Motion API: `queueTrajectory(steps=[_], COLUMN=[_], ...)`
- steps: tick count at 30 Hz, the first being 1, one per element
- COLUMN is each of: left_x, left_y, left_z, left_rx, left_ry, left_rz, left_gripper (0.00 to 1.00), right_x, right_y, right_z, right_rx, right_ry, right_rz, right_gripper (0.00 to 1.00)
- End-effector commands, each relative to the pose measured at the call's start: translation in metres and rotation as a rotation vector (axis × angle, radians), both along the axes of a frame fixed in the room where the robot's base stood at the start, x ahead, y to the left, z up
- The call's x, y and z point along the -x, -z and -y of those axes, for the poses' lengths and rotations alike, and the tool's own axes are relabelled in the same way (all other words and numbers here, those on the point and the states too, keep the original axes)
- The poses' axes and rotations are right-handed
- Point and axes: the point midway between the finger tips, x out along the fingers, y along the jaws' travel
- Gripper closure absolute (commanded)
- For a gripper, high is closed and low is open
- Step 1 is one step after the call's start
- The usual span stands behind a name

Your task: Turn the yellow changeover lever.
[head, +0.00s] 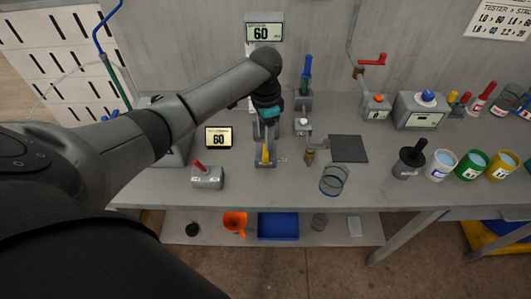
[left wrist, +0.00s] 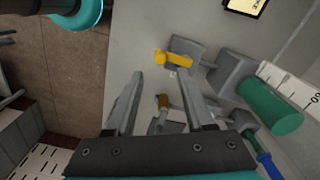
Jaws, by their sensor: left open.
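The yellow changeover lever (head: 265,153) stands upright on a small grey base on the bench, in the middle of the head view. It also shows in the left wrist view (left wrist: 172,58), beyond the fingertips. My left gripper (head: 266,129) reaches down from above, just behind the lever in the head view. In the left wrist view my left gripper (left wrist: 160,74) has its two fingers apart with nothing between their tips, and the lever is apart from them. My right gripper is not seen in the head view.
A red-handled switch box (head: 207,177) and a small display (head: 218,137) stand left of the lever. A brass valve (head: 309,157), a dark pad (head: 348,149) and a wire cylinder (head: 334,180) lie right. A blue-handled lever (head: 306,75) stands behind. The bench front is mostly clear.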

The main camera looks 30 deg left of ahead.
Motion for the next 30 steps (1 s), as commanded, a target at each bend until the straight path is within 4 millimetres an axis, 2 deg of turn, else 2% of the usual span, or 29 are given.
queueTrajectory(steps=[1,6,12,24,30], left_x=[0.001,0.001,0.000,0.000,0.000], left_y=[0.014,0.047,0.071,0.078,0.078], left_z=[0.001,0.001,0.000,0.000,0.000], left_rx=[0.001,0.000,-0.001,-0.001,-0.001], left_ry=[-0.001,0.000,0.000,0.001,0.000], left_rz=[-0.004,-0.003,-0.001,0.001,0.001], left_gripper=[0.47,0.47,0.47,0.47,0.68], right_x=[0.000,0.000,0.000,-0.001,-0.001], right_y=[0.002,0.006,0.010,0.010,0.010], right_z=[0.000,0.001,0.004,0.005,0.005], right_rx=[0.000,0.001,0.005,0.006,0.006], right_ry=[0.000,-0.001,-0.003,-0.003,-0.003], right_rz=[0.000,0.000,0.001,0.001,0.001], right_gripper=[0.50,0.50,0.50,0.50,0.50])
